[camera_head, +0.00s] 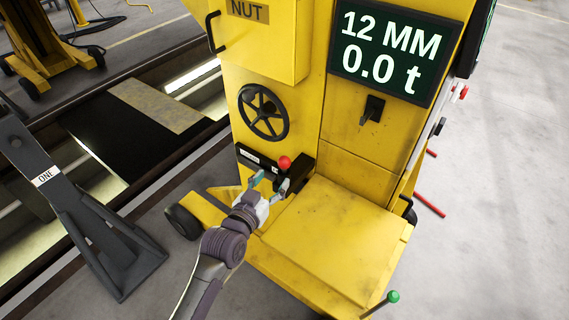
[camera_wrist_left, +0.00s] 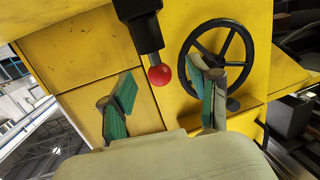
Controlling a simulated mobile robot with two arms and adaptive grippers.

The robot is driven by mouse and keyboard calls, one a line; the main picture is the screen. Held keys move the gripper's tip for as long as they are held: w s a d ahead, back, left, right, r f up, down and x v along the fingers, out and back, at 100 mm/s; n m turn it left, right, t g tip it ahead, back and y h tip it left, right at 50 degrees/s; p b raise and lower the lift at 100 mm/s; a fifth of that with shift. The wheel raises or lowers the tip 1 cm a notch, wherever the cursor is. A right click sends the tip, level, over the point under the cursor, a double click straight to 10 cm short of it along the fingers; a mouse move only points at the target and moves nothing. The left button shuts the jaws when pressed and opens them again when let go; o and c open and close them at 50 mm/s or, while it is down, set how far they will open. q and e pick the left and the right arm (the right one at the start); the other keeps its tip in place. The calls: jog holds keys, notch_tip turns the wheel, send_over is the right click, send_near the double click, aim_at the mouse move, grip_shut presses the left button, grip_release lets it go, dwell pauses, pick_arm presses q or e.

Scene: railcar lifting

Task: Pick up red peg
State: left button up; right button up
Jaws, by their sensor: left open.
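A red ball knob (camera_head: 285,162) sits on the yellow machine's front, at a black bracket. In the left wrist view the same red ball (camera_wrist_left: 160,75) is at the end of a black shaft, between and beyond the fingers. My left gripper (camera_head: 269,185) is open, just below the ball in the head view, with teal finger pads apart (camera_wrist_left: 166,104). I cannot tell if it touches anything. A red rod (camera_head: 430,205) lies at the machine's right side, far from my gripper. My right gripper is out of view.
A black handwheel (camera_head: 263,112) is above the bracket. A flat yellow ledge (camera_head: 325,240) juts out to the gripper's right. A green-knobbed lever (camera_head: 393,297) is at the lower right. A grey stand marked ONE (camera_head: 70,200) is at left.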

aim_at(283, 169)
pick_arm(q)
jog(key=x, duration=0.2)
jog(key=p+x, duration=0.1)
jog(key=x, duration=0.3)
jog(key=shift+d+r, duration=0.35)
jog(key=shift+w+d+f+p, duration=0.1)
jog(key=shift+w+p, duration=0.1)
jog(key=shift+p, duration=0.1)
jog(key=shift+s, duration=0.1)
jog(key=c, duration=1.1)
grip_shut()
